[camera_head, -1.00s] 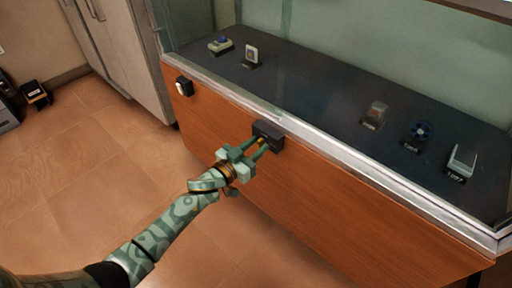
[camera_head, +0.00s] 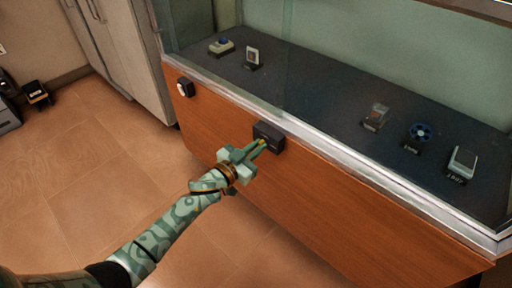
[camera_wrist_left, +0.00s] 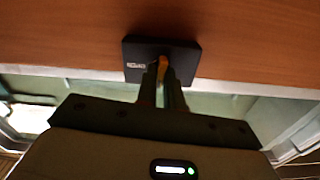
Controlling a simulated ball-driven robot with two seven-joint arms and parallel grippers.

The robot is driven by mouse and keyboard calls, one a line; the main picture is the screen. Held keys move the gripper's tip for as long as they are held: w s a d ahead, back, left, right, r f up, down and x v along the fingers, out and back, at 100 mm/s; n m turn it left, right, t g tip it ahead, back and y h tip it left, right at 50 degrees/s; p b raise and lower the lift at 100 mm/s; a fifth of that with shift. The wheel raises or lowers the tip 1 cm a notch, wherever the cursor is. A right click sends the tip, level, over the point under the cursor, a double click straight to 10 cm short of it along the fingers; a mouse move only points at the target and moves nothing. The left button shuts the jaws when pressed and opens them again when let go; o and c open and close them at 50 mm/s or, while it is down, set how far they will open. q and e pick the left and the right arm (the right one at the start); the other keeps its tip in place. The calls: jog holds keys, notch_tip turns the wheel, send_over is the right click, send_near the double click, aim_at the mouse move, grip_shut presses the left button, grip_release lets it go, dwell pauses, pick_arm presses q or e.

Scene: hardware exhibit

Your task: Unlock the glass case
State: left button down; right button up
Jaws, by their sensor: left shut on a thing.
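The glass case (camera_head: 340,205) has an orange-brown wooden front, a metal rim and a dark display floor under glass. A black lock box (camera_head: 269,131) is fixed to the wooden front just below the rim. The lock box also shows in the left wrist view (camera_wrist_left: 139,57). A small orange-yellow piece (camera_wrist_left: 163,66), seemingly a key, is at the box. My left gripper (camera_head: 262,144) is shut on this piece, with its fingertips right in front of the box. How deep the piece sits in the box is hidden. My right gripper is not in view.
Several exhibits stand inside the case, among them a blue round one (camera_head: 421,131) and a grey one (camera_head: 462,160). A black-and-white box (camera_head: 185,87) is on the front's left end. Grey cabinets (camera_head: 123,50) stand at left. The tiled floor (camera_head: 90,165) before the case is mostly clear.

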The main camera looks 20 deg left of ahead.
pick_arm(q)
jog(key=m, duration=0.5)
jog(key=m+b, duration=0.1)
jog(key=m, duration=1)
jog(key=shift+s+d+f+m, duration=0.1)
jog(key=shift+d+f+m, duration=0.1)
jog(key=shift+f+m, duration=0.1)
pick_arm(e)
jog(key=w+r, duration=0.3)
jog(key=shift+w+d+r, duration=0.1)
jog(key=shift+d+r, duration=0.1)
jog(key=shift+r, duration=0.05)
pick_arm(q)
jog(key=c, duration=1.5)
grip_release()
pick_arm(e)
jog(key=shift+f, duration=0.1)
